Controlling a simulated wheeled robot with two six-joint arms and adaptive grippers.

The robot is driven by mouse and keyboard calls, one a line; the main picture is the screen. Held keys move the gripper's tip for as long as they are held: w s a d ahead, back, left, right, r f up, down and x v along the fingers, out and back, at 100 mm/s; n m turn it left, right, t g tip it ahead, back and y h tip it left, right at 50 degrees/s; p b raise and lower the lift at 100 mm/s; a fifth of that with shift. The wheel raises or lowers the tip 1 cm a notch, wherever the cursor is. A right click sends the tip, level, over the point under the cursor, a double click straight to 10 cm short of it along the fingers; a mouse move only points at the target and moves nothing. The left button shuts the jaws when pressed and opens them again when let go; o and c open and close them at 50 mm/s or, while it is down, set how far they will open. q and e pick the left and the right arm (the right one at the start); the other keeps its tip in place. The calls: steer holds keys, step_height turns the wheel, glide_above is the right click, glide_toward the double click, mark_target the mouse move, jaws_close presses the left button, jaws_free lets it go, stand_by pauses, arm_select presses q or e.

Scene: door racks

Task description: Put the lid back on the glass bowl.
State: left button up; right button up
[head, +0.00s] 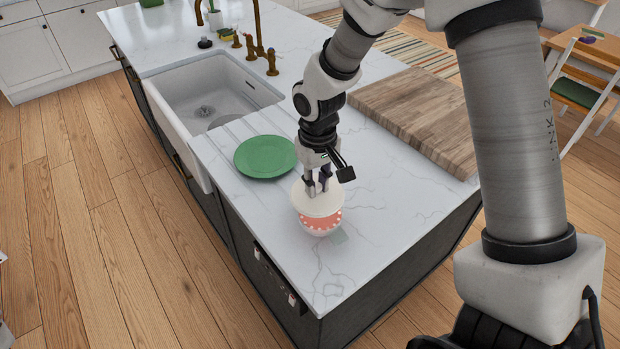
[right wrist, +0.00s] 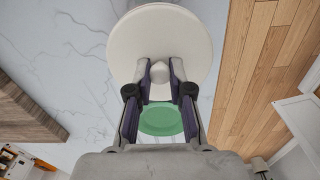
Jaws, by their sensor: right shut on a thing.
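The white round lid (head: 318,201) is in my right gripper (head: 317,188), which points down over the island counter. In the right wrist view the fingers of the right gripper (right wrist: 160,73) are shut on the knob of the lid (right wrist: 160,28). The glass bowl (head: 321,231) stands on the counter directly below the lid in the head view. Its coral-coloured inside shows under the lid's near edge, with small pale shapes along it. I cannot tell whether the lid touches the bowl's rim. The bowl is hidden behind the lid in the right wrist view. My left gripper is not in view.
A green plate (head: 266,157) lies left of the bowl, near the sink (head: 213,93). A wooden board (head: 415,117) lies at the right of the white counter (head: 390,190). Brass taps (head: 257,35) stand behind the sink. The counter's front corner is clear.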

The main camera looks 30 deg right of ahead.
steer(key=d+f+b, duration=0.2)
steer(key=f, duration=0.1)
steer(key=shift+w+d+f, duration=0.2)
steer(key=shift+w+d, duration=0.15)
steer(key=shift+w, duration=0.05)
steer(key=shift+a+f+b, duration=0.5)
steer(key=shift+f+b, duration=0.3)
steer(key=shift+b, duration=0.3)
steer(key=shift+a+f, duration=0.25)
steer(key=shift+a, duration=0.05)
steer(key=shift+s+f+b, duration=0.1)
steer(key=shift+f+b, duration=0.25)
steer(key=shift+b, duration=0.05)
steer(key=shift+d+f, duration=0.35)
steer(key=shift+f, duration=0.1)
steer(key=shift+d, duration=0.1)
steer(key=shift+a+r, duration=0.1)
steer(key=shift+a, duration=0.2)
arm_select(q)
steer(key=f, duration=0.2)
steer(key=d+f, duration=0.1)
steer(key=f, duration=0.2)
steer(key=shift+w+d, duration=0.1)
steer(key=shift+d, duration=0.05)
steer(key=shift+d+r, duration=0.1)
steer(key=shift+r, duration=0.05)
arm_select(e)
steer(key=shift+d, duration=0.2)
